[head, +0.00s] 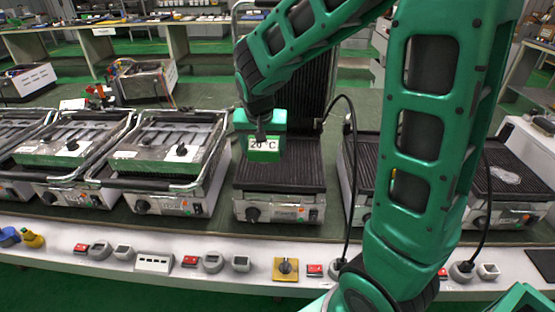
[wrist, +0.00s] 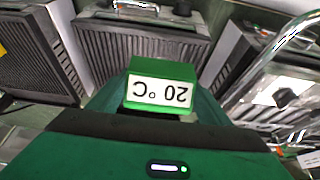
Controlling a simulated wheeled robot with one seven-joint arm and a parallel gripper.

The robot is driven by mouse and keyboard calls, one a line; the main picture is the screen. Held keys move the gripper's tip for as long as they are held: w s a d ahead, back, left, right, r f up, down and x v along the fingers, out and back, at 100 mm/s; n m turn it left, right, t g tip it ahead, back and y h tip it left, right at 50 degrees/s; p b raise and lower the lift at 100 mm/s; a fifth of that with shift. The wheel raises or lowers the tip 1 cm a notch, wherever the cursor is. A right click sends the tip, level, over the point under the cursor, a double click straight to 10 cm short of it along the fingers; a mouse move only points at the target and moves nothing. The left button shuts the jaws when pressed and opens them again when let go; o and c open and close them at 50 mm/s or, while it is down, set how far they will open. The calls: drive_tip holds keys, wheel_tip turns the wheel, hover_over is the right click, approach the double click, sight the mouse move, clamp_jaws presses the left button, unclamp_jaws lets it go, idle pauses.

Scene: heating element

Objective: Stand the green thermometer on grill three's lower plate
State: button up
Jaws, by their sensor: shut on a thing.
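The green thermometer (head: 265,155) has a white label reading 20 °C. My gripper (head: 262,132) is shut on it from above, and it looks upright in the head view. In the wrist view, the thermometer (wrist: 161,72) sits between the fingers of my gripper (wrist: 158,108), its label upside down. In the head view it overlaps the ribbed lower plate (head: 300,172) of the middle grill, whose lid (head: 312,85) is raised. I cannot tell whether its base touches this plate. No grill numbers are readable.
More ribbed plates (head: 363,150) (head: 505,178) lie to the right, partly behind my arm. A black cable (head: 352,130) hangs beside the middle grill. Sockets and switches (head: 285,268) line the front ledge.

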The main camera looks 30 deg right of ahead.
drive_tip(key=d+f, duration=0.1)
drive_tip(key=d, duration=0.1)
drive_tip(key=w+d+f, duration=0.1)
drive_tip(key=d+f, duration=0.1)
drive_tip(key=w+d+f, duration=0.1)
drive_tip(key=d, duration=0.2)
drive_tip(key=shift+w+f, duration=0.2)
drive_tip(key=shift+f, duration=2.15)
drive_tip(key=shift+f, duration=0.1)
drive_tip(key=o, duration=1.1)
